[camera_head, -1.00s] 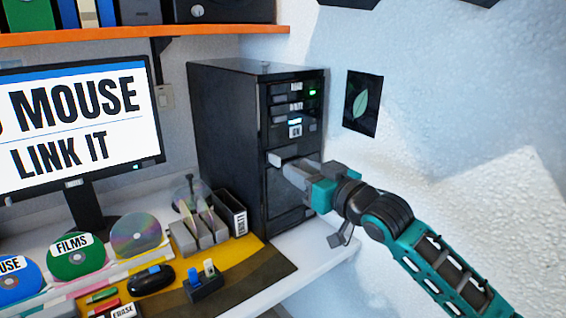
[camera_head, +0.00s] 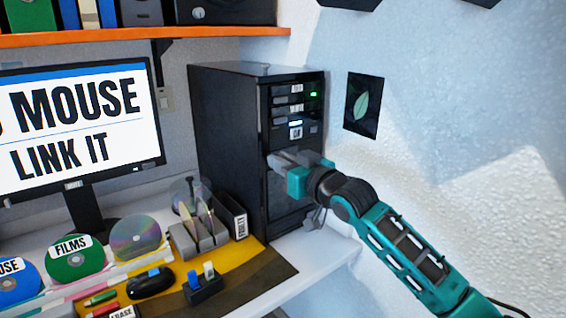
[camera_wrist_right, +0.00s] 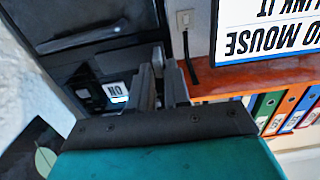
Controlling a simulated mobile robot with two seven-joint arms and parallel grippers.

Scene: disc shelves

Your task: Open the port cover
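The black computer tower (camera_head: 228,150) stands on the desk against the wall. Its front has drive bays, an ON label (camera_head: 296,133) and a lower panel. The port cover is not clearly told apart, as my right gripper (camera_head: 280,159) is in front of that area. The fingers reach the tower front just below the ON label. In the right wrist view the two grey fingers (camera_wrist_right: 161,82) stand close together with a narrow light strip between them; whether they grip it is unclear. The ON label (camera_wrist_right: 116,92) shows beside them. My left gripper is out of view.
A disc holder (camera_head: 198,236) and a box (camera_head: 236,218) stand left of the tower. A small block with sticks (camera_head: 203,285) and a mouse (camera_head: 150,281) lie in front. The monitor (camera_head: 80,120) is left; the wall is close on the right.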

